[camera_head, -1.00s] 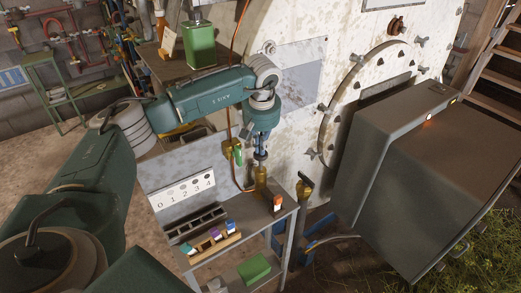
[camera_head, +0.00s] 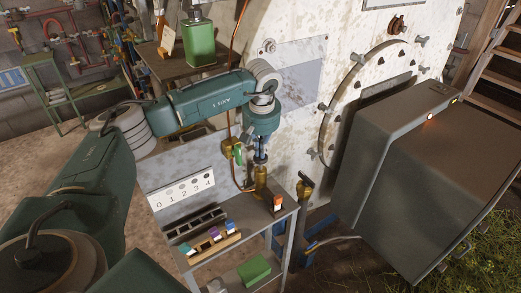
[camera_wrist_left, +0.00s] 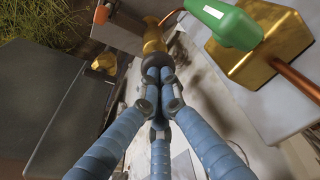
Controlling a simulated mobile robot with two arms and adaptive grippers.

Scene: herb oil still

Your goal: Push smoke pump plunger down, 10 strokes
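The smoke pump (camera_head: 261,181) is an upright brass cylinder on the small grey side table, beside the big pale still. In the left wrist view the brass pump body (camera_wrist_left: 153,36) shows beyond my fingertips, with its dark round plunger knob (camera_wrist_left: 104,62) nearest to them. My left gripper (camera_head: 261,157) points down directly above the pump. In the left wrist view its blue fingers (camera_wrist_left: 158,77) are drawn together, with the tips at the knob. They seem to touch it, but the exact contact is hidden. My right gripper is not in view.
A green-handled brass valve (camera_wrist_left: 268,52) sits close beside the fingers. The side table (camera_head: 236,205) also holds an orange-and-dark box (camera_head: 278,203) and a rack of coloured blocks (camera_head: 215,243). A large dark metal box (camera_head: 425,170) stands at right.

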